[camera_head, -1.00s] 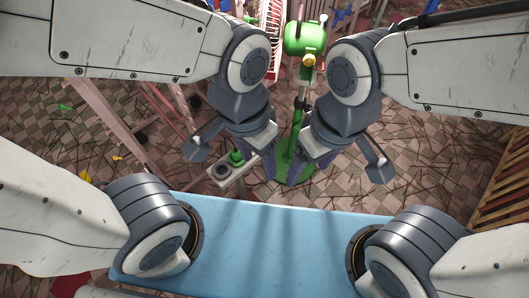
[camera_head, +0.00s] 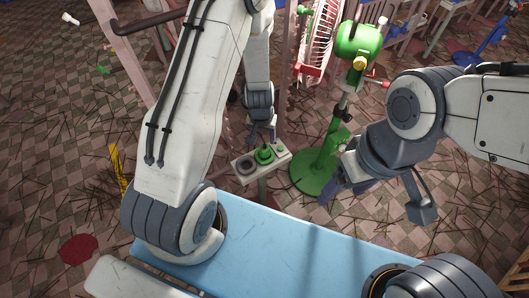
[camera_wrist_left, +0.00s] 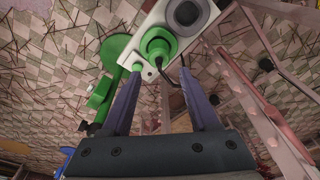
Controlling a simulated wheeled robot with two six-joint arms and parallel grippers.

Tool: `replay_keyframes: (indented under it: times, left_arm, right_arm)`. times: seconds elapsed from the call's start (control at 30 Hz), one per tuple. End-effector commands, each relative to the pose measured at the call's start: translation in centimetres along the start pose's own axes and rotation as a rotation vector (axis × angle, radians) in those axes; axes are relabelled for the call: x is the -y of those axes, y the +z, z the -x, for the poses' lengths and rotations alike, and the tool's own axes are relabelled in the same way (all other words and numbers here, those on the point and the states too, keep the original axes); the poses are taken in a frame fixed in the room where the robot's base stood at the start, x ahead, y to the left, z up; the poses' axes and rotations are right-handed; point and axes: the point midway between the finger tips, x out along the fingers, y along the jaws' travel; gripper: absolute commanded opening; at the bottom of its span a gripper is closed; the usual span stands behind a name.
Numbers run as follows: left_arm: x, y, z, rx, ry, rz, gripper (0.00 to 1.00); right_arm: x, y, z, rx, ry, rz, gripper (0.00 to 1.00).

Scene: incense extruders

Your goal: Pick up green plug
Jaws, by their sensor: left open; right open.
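The green plug (camera_head: 265,154) sits on a pale panel (camera_head: 244,178) in the middle of the head view, between a dark round socket and a small green button. In the left wrist view the green plug (camera_wrist_left: 157,44) is at the top, with a dark cable beside it. My left gripper (camera_head: 262,136) is just behind the plug in the head view. In the left wrist view its fingers (camera_wrist_left: 162,70) are apart, pointing toward the plug, with nothing held. My right gripper (camera_head: 342,190) is open by the green stand, its fingers partly hidden by its wrist.
A green extruder (camera_head: 358,42) on a green stand (camera_head: 314,168) is right of the panel. Pink frame legs (camera_head: 112,50) and a red-and-white rack (camera_head: 317,45) stand behind. Stalks litter the tiled floor. A yellow piece (camera_head: 117,168) lies at left.

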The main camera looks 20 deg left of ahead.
Motion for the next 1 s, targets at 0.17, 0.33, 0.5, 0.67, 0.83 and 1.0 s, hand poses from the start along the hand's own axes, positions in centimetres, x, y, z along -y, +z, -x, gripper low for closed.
replay_keyframes:
  times: [0.17, 0.33, 0.5, 0.67, 0.83, 1.0]
  left_arm:
    - [0.0, 0.1, -3.0, 0.0, 0.0, -0.002, 0.61]
    - [-0.1, 0.0, -5.0, -0.001, 0.001, -0.001, 0.61]
    - [-0.2, 0.2, -7.1, 0.001, 0.001, -0.002, 0.61]
    - [-0.2, 0.3, -9.2, 0.002, 0.001, -0.003, 0.61]
    - [-0.2, 0.2, -10.0, 0.0, 0.001, -0.003, 0.61]
    - [-0.2, 0.2, -9.9, 0.0, 0.001, -0.003, 0.61]
  right_arm:
    - [-0.2, 0.1, -2.3, 0.0, 0.0, 0.0, 0.75]
    - [-0.3, 0.2, -3.5, 0.0, 0.0, 0.0, 0.75]
    - [-0.4, 0.3, -5.0, 0.0, 0.0, 0.0, 0.75]
    - [-0.4, 0.3, -5.8, 0.0, 0.0, 0.0, 0.75]
    - [-0.4, 0.3, -6.0, 0.0, 0.0, 0.0, 0.75]
    - [-0.4, 0.3, -5.9, 0.0, 0.0, 0.0, 0.75]
